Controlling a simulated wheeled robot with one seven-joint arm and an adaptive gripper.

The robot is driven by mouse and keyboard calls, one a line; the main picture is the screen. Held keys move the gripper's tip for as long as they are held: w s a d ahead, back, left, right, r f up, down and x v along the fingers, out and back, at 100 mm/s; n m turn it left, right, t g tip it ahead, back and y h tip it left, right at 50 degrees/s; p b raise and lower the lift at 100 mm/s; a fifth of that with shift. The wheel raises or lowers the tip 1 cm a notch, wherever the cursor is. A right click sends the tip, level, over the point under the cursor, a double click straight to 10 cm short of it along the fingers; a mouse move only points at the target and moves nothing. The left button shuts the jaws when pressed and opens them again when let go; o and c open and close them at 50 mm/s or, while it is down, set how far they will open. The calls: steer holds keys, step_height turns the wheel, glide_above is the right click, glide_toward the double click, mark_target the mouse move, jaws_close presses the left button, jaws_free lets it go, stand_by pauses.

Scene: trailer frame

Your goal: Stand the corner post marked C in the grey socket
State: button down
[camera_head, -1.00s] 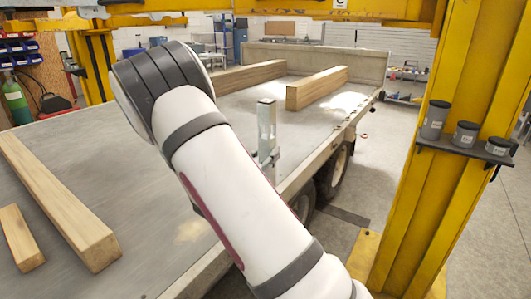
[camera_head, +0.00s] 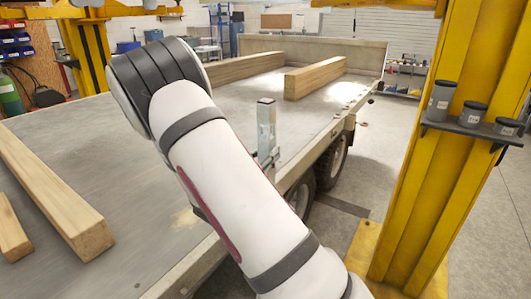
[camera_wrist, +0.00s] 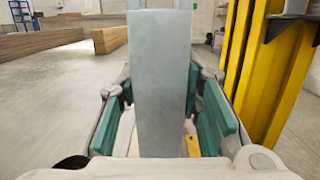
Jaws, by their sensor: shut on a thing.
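A grey metal post (camera_head: 266,128) stands upright in the head view, just beyond my arm and in front of the trailer's side edge. In the wrist view the same post (camera_wrist: 163,50) fills the middle, upright between the teal pads of my gripper (camera_wrist: 160,95), which is shut on it. In the head view my arm hides most of the gripper. The post's lower end is hidden in both views. No letter C can be read on it. I cannot make out the grey socket in either view.
The trailer bed (camera_head: 120,135) carries timber beams at left (camera_head: 60,195) and at the back (camera_head: 315,77). A yellow pillar (camera_head: 415,160) with a small shelf of grey cans (camera_head: 473,115) stands close on the right. Floor (camera_head: 490,220) is clear beyond it.

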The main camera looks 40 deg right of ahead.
steer(key=shift+f+b, duration=1)
steer(key=shift+f, duration=1.1)
steer(key=c, duration=1.1)
jaws_free()
steer(key=shift+o, duration=0.2)
steer(key=shift+f, duration=0.1)
steer(key=shift+a, duration=0.1)
steer(key=v, duration=1.2)
